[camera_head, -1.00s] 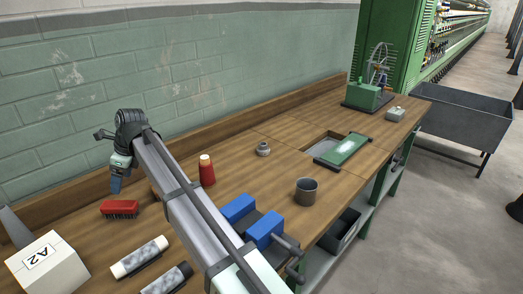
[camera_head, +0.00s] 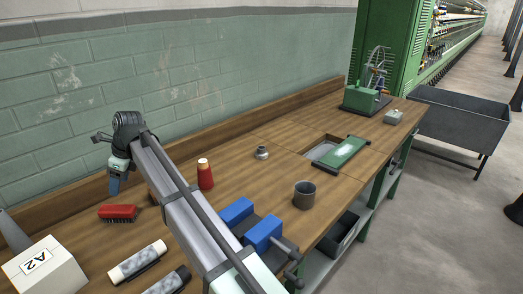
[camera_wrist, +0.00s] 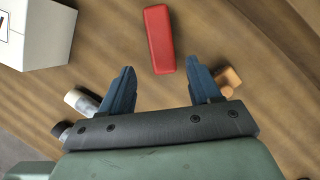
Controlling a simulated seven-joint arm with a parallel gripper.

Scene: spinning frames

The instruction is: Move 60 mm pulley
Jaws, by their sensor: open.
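A small grey metal pulley-like piece (camera_head: 262,152) sits on the wooden bench, right of the red cone, in the head view. It looks like the 60 mm pulley, but its size cannot be read. My gripper (camera_head: 114,188) is far to its left, pointing down above the bench near the red brush (camera_head: 117,213). In the wrist view my gripper (camera_wrist: 160,66) has its two blue fingers spread wide with nothing between them. The red brush (camera_wrist: 158,40) lies beyond the fingertips there. The pulley-like piece is not visible in the wrist view.
A red cone (camera_head: 205,173), a blue-jawed vise (camera_head: 262,232), a grey cup (camera_head: 304,194) and a green-framed opening (camera_head: 340,152) occupy the bench. A white A2 box (camera_head: 45,274) and white-and-dark rollers (camera_head: 138,262) are at the near left. Bench around the pulley-like piece is clear.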

